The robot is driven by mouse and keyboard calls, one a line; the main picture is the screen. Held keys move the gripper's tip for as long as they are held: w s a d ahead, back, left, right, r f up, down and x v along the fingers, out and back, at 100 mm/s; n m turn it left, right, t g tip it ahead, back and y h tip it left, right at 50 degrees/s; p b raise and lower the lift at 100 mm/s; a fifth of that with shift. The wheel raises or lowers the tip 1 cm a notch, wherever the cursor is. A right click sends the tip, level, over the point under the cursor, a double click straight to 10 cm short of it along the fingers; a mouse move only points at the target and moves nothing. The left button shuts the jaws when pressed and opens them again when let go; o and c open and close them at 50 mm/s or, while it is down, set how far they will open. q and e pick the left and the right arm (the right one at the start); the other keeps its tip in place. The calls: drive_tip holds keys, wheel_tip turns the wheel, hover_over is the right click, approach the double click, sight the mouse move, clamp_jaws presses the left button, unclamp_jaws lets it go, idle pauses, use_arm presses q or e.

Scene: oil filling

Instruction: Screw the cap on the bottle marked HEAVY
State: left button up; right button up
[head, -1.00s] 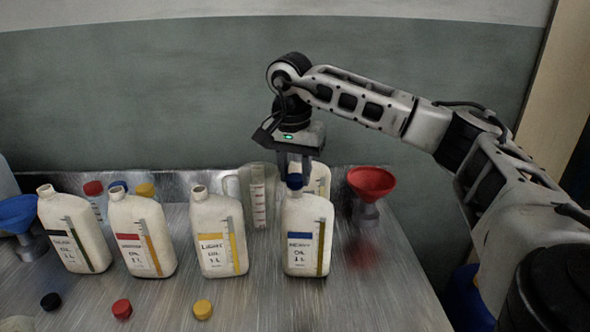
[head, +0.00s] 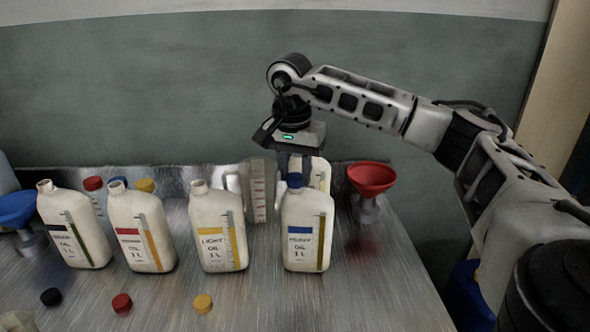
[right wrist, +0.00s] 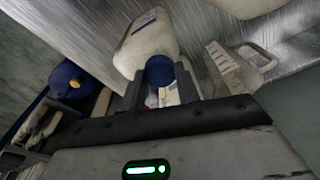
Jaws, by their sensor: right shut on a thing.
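The bottle marked HEAVY (head: 304,232) stands upright on the metal table, white with a blue-banded label. A blue cap (head: 295,180) sits at its neck. My right gripper (head: 296,172) is above the bottle, pointing down and shut on the blue cap. The right wrist view shows the cap (right wrist: 160,70) between the two fingers and the bottle (right wrist: 150,38) beyond it. The cap hides the bottle's mouth, so its threading cannot be seen. My left gripper is not in view.
The bottle marked LIGHT (head: 216,228) and two more open bottles stand to the left. Black, red (head: 122,303) and yellow (head: 203,303) caps lie in front of them. A clear measuring jug (head: 258,190) stands behind; a red funnel (head: 371,180) is at right.

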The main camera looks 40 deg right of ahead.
drive_tip(key=shift+f, duration=0.25)
drive_tip(key=o, duration=1)
drive_tip(key=r, duration=0.5)
drive_tip(key=a+r, duration=0.1)
drive_tip(key=r, duration=0.1)
drive_tip(key=shift+s+r, duration=0.1)
drive_tip(key=shift+r, duration=0.1)
use_arm(q)
drive_tip(key=p, duration=0.1)
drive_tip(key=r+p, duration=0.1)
drive_tip(key=p, duration=0.1)
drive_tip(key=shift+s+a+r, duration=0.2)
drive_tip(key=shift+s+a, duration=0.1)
use_arm(e)
drive_tip(key=r, duration=0.8)
drive_tip(key=shift+s+a+r, duration=0.25)
drive_tip(key=shift+s+a, duration=0.1)
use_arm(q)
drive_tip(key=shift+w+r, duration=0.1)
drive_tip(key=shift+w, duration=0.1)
